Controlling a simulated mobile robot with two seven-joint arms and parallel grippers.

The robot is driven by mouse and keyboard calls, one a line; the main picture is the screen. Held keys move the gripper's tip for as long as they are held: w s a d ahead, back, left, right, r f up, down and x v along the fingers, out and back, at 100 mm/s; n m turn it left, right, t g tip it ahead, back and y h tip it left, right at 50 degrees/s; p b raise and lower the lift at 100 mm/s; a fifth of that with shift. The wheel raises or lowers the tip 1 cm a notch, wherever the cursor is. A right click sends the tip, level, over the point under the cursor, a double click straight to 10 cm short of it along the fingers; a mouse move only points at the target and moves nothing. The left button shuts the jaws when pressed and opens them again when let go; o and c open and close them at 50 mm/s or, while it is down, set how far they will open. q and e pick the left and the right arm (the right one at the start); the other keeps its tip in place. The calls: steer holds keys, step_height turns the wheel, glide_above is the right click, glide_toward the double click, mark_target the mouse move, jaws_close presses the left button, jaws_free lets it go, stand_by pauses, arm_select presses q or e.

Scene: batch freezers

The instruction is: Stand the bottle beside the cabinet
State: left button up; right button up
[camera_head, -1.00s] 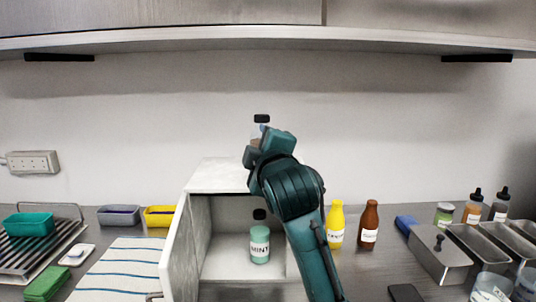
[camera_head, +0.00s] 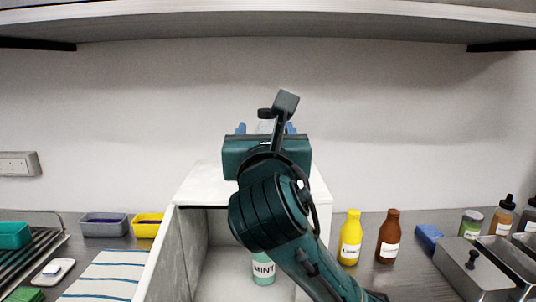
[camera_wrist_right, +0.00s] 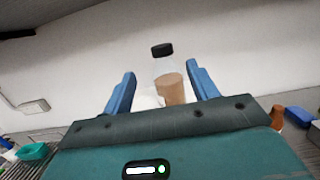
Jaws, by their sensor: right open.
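A clear bottle with a black cap (camera_head: 265,113) and brown contents stands upright on top of the white cabinet (camera_head: 203,184). In the right wrist view the bottle (camera_wrist_right: 172,90) shows between the two blue fingers. My right gripper (camera_head: 265,128) is open behind the cabinet's front edge, with one finger on each side of the bottle. It also shows in the right wrist view (camera_wrist_right: 161,72). I cannot tell whether either finger touches the bottle. The gripper body hides the bottle's lower part in the head view. My left gripper is not in view.
The cabinet door (camera_head: 160,255) is open to the left, and a mint tub (camera_head: 263,268) stands inside. Right of the cabinet are a yellow bottle (camera_head: 350,240) and a brown bottle (camera_head: 388,240). A striped cloth (camera_head: 105,272) lies left. A shelf (camera_head: 270,15) hangs above.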

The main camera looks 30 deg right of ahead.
mark_target(268, 115)
steer(key=x, duration=0.4)
steer(key=shift+w+d, duration=0.1)
steer(key=shift+w, duration=0.1)
steer(key=p+x, duration=0.1)
steer(key=x, duration=0.4)
steer(key=shift+d+r+p, duration=0.15)
steer(key=shift+d+p, duration=0.05)
steer(key=shift+p, duration=0.1)
jaws_close()
